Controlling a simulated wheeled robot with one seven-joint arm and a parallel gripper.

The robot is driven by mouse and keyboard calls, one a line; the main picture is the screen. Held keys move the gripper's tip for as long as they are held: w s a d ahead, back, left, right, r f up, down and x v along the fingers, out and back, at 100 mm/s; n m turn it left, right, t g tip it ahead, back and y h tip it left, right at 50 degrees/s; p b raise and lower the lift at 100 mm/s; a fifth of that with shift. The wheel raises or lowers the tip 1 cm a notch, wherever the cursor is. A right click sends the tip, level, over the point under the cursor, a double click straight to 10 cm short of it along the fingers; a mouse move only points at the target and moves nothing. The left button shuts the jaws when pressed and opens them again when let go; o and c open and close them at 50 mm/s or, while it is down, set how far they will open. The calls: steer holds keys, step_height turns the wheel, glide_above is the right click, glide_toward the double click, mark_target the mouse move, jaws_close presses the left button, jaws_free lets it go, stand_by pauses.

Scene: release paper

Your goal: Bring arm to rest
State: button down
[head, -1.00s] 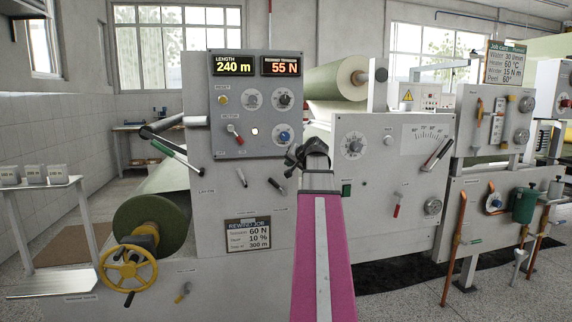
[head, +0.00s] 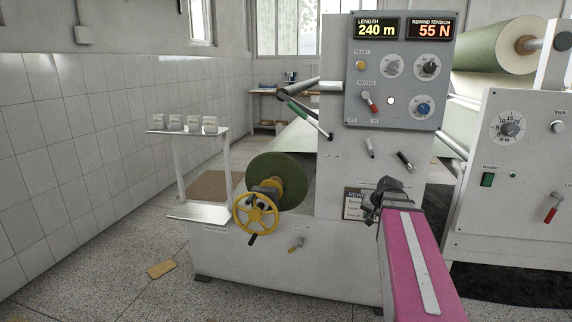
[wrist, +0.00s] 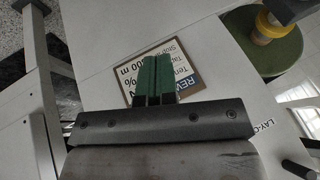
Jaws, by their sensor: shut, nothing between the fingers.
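My arm shows in the head view as a pink link rising from the lower right, bent at a dark wrist. My gripper (head: 372,207) is at its end, in front of the grey rewinder cabinet (head: 350,265) and beside the rewind job card (head: 352,204), which it partly covers. In the wrist view my gripper's green fingers (wrist: 153,80) are together with nothing between them. They point at the job card (wrist: 190,80), which lies behind them. Whether the fingers touch the card or cabinet I cannot tell.
The control panel (head: 398,70) shows 240 m and 55 N. A yellow handwheel (head: 256,214) and green roll (head: 290,178) stick out at the left. A shelf stand (head: 182,171) holds small boxes. A tan piece (head: 161,269) lies on the open floor at the left.

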steer(key=s+a+f+n+g+h, duration=0.1)
steer(key=s+a+f+g, duration=0.1)
steer(key=s+a+f, duration=0.4)
steer(key=s+a+f+n+g+h, duration=0.1)
steer(key=s+a+f+n+g, duration=0.1)
steer(key=s+a+f, duration=0.4)
steer(key=s+f+g, duration=0.1)
steer(key=s+f, duration=0.2)
steer(key=f, duration=0.3)
steer(key=shift+s+a+f+n+g+h, duration=0.15)
steer(key=shift+a+f+n+g+h, duration=0.15)
steer(key=shift+f, duration=0.05)
